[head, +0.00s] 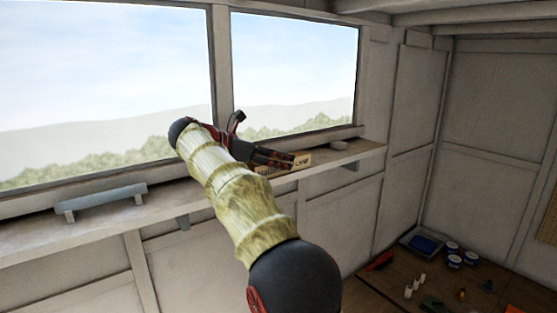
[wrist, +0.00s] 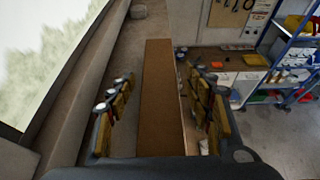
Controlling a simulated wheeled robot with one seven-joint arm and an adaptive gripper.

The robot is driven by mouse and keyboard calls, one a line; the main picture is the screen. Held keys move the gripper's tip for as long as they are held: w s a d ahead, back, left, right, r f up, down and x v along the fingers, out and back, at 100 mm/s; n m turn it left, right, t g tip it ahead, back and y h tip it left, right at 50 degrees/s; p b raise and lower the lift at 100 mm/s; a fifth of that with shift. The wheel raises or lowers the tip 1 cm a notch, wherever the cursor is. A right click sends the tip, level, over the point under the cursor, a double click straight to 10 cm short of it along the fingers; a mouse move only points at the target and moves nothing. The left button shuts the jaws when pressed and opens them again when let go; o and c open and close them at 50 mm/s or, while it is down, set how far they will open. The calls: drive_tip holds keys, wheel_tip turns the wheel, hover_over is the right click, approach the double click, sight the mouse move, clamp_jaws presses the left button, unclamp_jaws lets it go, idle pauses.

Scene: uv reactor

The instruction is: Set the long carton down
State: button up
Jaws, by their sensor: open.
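The long carton (wrist: 162,95) is a plain brown box running lengthwise between the fingers of my gripper (wrist: 154,72) in the wrist view. The fingers stand on either side, with a visible gap at the left one.
A grey rail-like piece (head: 100,202) stands on the ledge at left, and a small grey lump (head: 337,145) lies to the right. A bench (head: 385,285) at lower right holds a blue tray (head: 425,243) and several jars. A blue rack (wrist: 262,60) shows at right.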

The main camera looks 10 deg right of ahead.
drive_tip(key=v, duration=1.1)
drive_tip(key=shift+s+a+p, duration=0.1)
drive_tip(key=shift+a+p, duration=0.05)
drive_tip(key=shift+p, duration=0.15)
drive_tip(key=shift+s+d, duration=0.1)
drive_tip(key=shift+d, duration=0.35)
drive_tip(key=s+d+f+m+y, duration=0.35)
drive_tip(key=s+d, duration=0.25)
drive_tip(key=s, duration=0.2)
drive_tip(key=s+d+f+m+y, duration=0.3)
drive_tip(key=s+d+f+m, duration=0.25)
drive_tip(key=s, duration=0.35)
drive_tip(key=s+a+f+m+y, duration=0.2)
drive_tip(key=s+f+m+y, duration=0.4)
drive_tip(key=s+f+m, duration=0.7)
drive_tip(key=s+f, duration=0.8)
drive_tip(key=s, duration=0.4)
drive_tip(key=shift+m+t, duration=0.3)
